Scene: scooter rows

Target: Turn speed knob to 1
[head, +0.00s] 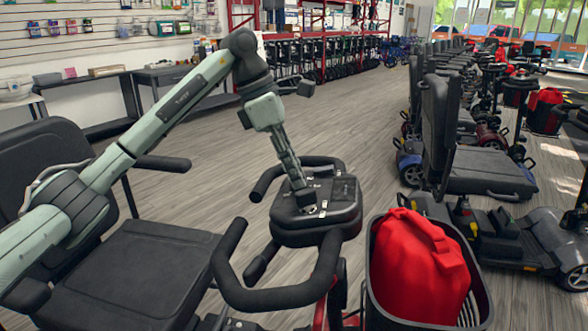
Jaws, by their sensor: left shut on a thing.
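The scooter's black control console (320,203) sits on its tiller in the middle of the head view, with handlebar loops around it. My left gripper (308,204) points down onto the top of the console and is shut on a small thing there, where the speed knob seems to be. The gripper's dark fingers hide the knob, so its number setting cannot be read. My left arm comes in from the left and bends down over the console. My right gripper is not in view.
The scooter's black seat (150,268) is at the left. Rows of parked scooters (488,172) stand at the right. Open wood floor (330,120) lies behind.

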